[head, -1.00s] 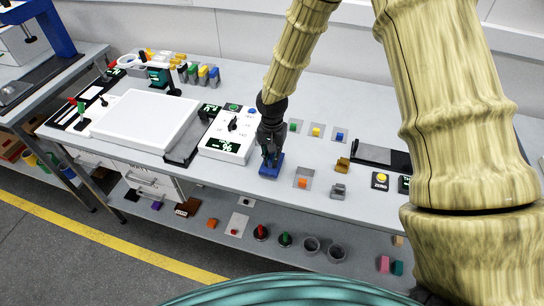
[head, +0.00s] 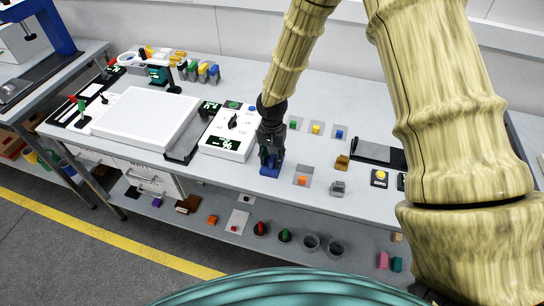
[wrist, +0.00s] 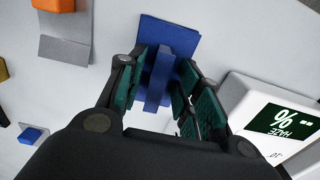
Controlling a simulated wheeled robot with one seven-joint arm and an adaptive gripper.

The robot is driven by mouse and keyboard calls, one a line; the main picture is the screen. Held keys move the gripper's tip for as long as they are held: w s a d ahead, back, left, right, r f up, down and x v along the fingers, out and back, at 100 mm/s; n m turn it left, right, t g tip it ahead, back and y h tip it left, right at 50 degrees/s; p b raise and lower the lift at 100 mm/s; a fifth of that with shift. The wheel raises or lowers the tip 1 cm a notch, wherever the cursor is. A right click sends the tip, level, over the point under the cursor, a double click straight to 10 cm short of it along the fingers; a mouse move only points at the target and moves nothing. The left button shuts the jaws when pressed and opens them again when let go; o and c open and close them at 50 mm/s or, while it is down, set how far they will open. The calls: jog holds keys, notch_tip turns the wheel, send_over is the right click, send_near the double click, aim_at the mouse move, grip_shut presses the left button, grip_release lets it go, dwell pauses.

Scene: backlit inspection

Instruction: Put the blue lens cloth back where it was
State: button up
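The blue lens cloth (head: 270,172) lies on the grey bench top, near the front edge, to the right of the white scale-like box. It is a flat blue piece with a raised blue ridge across it. In the wrist view the cloth (wrist: 180,30) shows beyond the fingertips, with its ridge between them. My gripper (head: 271,158) is low over the cloth, pointing down. In the wrist view my gripper (wrist: 163,65) has its fingers apart on both sides of the ridge, with narrow gaps. Part of the cloth is hidden by the fingers.
The white box with a percent display (head: 229,132) stands close to the left. A grey square with an orange block (head: 302,181) and a grey block (head: 338,188) lie to the right. Small green, yellow and blue blocks stand behind. A white panel (head: 147,117) lies farther left.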

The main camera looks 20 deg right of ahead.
aim_at(272, 156)
notch_tip(272, 156, up, 12)
jog(key=b, duration=0.4)
jog(key=shift+r, duration=0.15)
dwell(0.3)
